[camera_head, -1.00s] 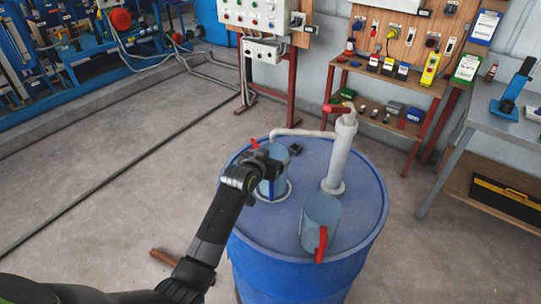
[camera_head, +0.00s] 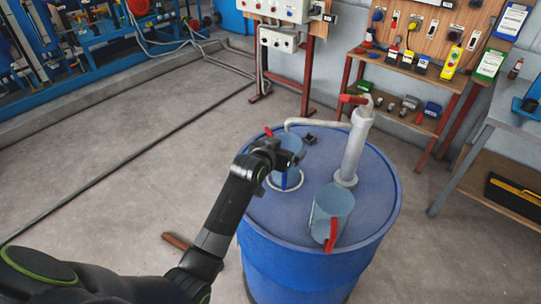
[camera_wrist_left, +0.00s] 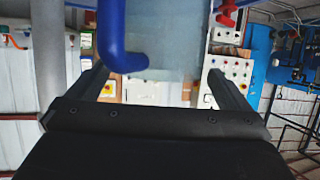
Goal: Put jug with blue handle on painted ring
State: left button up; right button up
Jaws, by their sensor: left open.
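The jug with the blue handle (camera_head: 291,147) is a grey-blue cylinder standing upright on the blue drum's top. Its base appears to be inside the painted white ring (camera_head: 271,184), partly hidden by my gripper. My left gripper (camera_head: 283,157) is at the near side of this jug, in front of its body and above the lower part of its handle. In the left wrist view the blue handle (camera_wrist_left: 112,38) and pale jug body (camera_wrist_left: 172,45) lie ahead between my spread, open fingers (camera_wrist_left: 155,82). I cannot tell whether they touch. My right gripper is out of view.
The blue drum (camera_head: 300,250) also carries a grey pump pipe (camera_head: 354,150), whose spout (camera_head: 315,124) reaches toward the jug, and a second jug with a red handle (camera_head: 332,205) at the front right. A bench (camera_head: 505,135) stands at right.

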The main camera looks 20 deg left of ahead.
pick_arm(q)
jog(key=b+v, duration=0.1)
jog(key=v, duration=0.9)
jog(key=shift+s+a, duration=0.1)
